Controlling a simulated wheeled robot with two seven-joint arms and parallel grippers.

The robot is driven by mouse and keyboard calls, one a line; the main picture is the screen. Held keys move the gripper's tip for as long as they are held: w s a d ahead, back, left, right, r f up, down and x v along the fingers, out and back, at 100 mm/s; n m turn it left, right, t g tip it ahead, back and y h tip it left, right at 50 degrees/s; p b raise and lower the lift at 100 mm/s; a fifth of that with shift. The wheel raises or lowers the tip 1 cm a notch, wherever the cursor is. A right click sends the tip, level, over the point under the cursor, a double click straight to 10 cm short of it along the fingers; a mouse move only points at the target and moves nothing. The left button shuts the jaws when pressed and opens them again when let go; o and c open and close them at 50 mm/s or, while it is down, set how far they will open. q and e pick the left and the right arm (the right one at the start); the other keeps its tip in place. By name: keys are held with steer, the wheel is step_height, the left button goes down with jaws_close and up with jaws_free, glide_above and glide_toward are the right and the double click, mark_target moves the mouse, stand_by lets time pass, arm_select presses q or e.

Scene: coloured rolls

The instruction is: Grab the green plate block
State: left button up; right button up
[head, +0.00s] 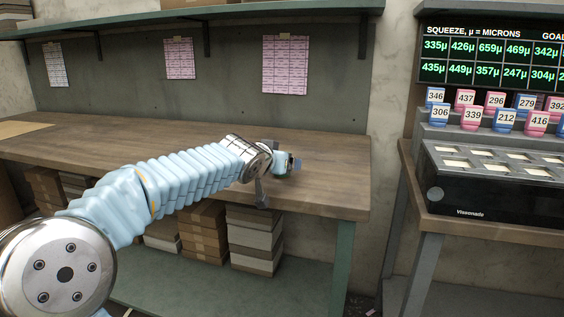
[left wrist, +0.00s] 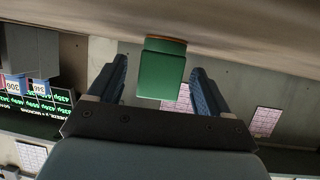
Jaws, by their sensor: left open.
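The green plate block (left wrist: 160,73) shows in the left wrist view with a brown strip along its upper edge. It appears between the two blue fingers of my left gripper (left wrist: 158,88), with a visible gap on each side. The gripper is open and empty. In the head view my left gripper (head: 285,163) is over the right part of the wooden workbench (head: 335,150), small and partly behind my wrist. The block is largely hidden there. My right gripper is in neither view.
A black machine (head: 495,188) stands on a separate table at the right. Numbered blue and pink rolls (head: 466,98) sit on steps behind it, below a display of green numbers (head: 480,60). Boxes (head: 255,238) are stacked under the workbench. The bench top around my gripper looks clear.

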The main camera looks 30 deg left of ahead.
arm_select(q)
steer(key=shift+x, duration=0.8)
steer(key=c, duration=1)
steer(key=shift+r, duration=0.1)
steer(key=shift+c, duration=0.2)
